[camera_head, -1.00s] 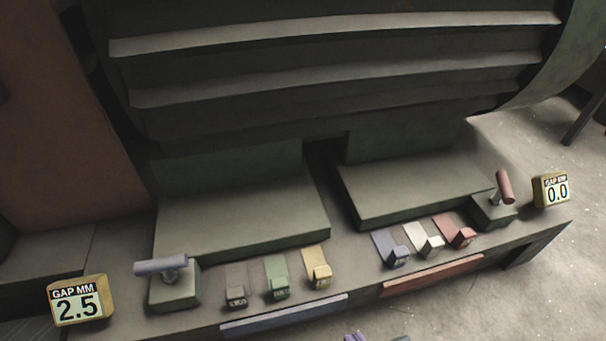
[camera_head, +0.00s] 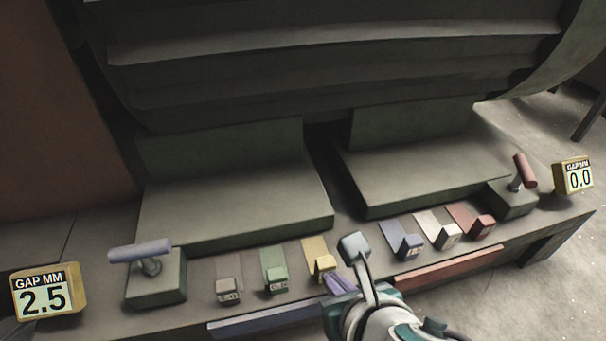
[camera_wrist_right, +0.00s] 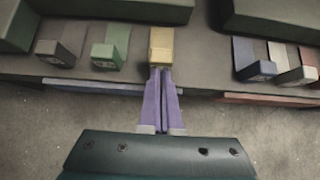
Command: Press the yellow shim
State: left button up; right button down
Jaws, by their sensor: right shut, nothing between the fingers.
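The yellow shim (camera_head: 316,248) is a flat strip with a raised block at its front end. It lies on the ledge, rightmost of the left group of three shims, and also shows in the wrist view (camera_wrist_right: 161,42). My right gripper (camera_head: 333,278) has purple fingers that are shut and empty. In the wrist view its fingertips (camera_wrist_right: 160,72) point straight at the front of the yellow block. They look very close to it; I cannot tell whether they touch. My left gripper is not in view.
A green shim (camera_head: 273,262) and a grey shim (camera_head: 228,285) lie left of the yellow one. Blue (camera_head: 401,238), white (camera_head: 435,228) and red (camera_head: 471,220) shims lie right. Gap displays read 2.5 (camera_head: 47,292) and 0.0 (camera_head: 574,178). Lever handles (camera_head: 140,251) (camera_head: 525,171) stand on the ledge.

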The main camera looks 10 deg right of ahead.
aim_at(325, 257)
jog(key=w, duration=0.5)
jog(key=shift+a, duration=0.1)
jog(key=shift+s, duration=0.1)
dwell(0.3)
